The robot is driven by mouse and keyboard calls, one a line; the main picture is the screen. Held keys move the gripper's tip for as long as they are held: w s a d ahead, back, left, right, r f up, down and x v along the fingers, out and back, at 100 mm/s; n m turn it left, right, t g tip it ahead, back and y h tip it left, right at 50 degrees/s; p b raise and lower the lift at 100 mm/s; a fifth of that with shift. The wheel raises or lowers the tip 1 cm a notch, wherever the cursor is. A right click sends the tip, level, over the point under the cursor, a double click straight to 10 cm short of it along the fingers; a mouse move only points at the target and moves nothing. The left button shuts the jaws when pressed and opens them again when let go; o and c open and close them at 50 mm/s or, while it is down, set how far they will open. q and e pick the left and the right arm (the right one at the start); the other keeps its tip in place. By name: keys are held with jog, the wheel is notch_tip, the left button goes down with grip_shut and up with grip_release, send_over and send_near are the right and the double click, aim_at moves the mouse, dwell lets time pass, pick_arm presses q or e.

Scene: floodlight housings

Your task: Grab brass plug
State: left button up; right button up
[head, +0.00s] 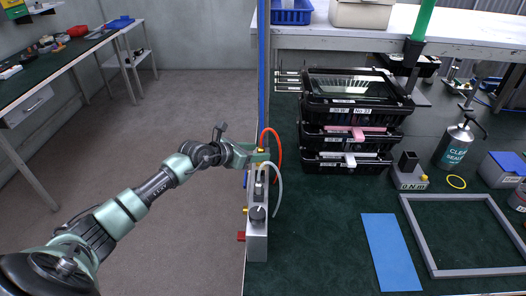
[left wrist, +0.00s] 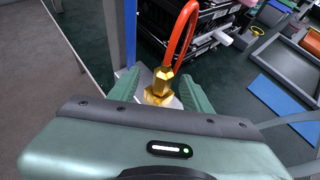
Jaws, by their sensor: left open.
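The brass plug (left wrist: 159,86) stands upright between the two fingers of my left gripper (left wrist: 157,92) in the left wrist view, with an orange-red hose rising beside it. A gap shows beside the fingers, and they are open around the plug. In the head view my left gripper (head: 262,157) reaches in from the left to the top end of a grey box (head: 257,238) with hoses. The plug shows there only as a small yellow spot (head: 261,150) by the fingers. Whether a finger touches it cannot be told. My right gripper is in neither view.
A red hose (head: 278,145) and a pale hose (head: 279,188) arch beside the gripper. A blue post (head: 262,80) stands close behind it. Stacked black cases (head: 350,137), a blue sheet (head: 391,252) and a grey frame (head: 424,243) lie to the right on the green bench top.

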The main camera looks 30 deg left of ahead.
pick_arm(q)
jog(key=shift+p+x, duration=0.45)
jog(key=shift+x, duration=0.7)
jog(key=x, duration=0.3)
jog(key=shift+s+d+f, duration=0.1)
jog(key=shift+s+d, duration=0.05)
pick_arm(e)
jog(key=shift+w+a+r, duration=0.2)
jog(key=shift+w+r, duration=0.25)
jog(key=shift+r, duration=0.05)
pick_arm(q)
jog(key=c, duration=1)
grip_shut()
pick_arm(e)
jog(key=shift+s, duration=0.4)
